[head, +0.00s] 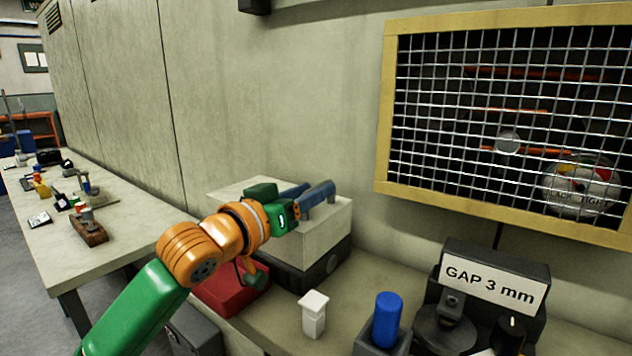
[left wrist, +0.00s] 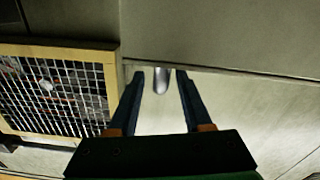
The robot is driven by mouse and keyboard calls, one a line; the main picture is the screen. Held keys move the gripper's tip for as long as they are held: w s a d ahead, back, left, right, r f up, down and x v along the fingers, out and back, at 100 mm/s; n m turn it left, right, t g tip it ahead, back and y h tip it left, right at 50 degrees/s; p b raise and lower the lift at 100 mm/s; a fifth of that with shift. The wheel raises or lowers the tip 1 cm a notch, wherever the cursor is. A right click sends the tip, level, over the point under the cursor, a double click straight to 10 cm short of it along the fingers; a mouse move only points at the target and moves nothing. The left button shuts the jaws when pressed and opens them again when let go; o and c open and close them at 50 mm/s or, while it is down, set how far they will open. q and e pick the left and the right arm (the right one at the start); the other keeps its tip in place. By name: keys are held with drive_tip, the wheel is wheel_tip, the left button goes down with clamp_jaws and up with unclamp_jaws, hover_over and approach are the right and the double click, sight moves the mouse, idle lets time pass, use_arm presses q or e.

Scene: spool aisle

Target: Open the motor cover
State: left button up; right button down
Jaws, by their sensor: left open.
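The motor cover appears to be the pale box (head: 325,230) standing on a dark base (head: 305,274) against the wall. My left gripper (head: 317,190) is over the top of this box, its blue fingers apart. In the left wrist view my left gripper (left wrist: 160,75) is open, with a rounded metal bar (left wrist: 161,82), perhaps a handle, between the fingertips. The fingers show a gap on both sides of the bar. A pale surface (left wrist: 235,115) lies behind them. My right gripper is not in view.
A yellow-framed mesh window (head: 383,110) is on the wall at right, with a gauge (head: 580,185) behind it. A "GAP 3 mm" sign (head: 490,283), a blue cylinder (head: 387,318), a white block (head: 313,313) and a red box (head: 228,296) are on the bench.

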use_arm(q)
drive_tip(key=shift+x, duration=0.8)
drive_tip(key=shift+s+f, duration=0.1)
clamp_jaws()
idle(0.7)
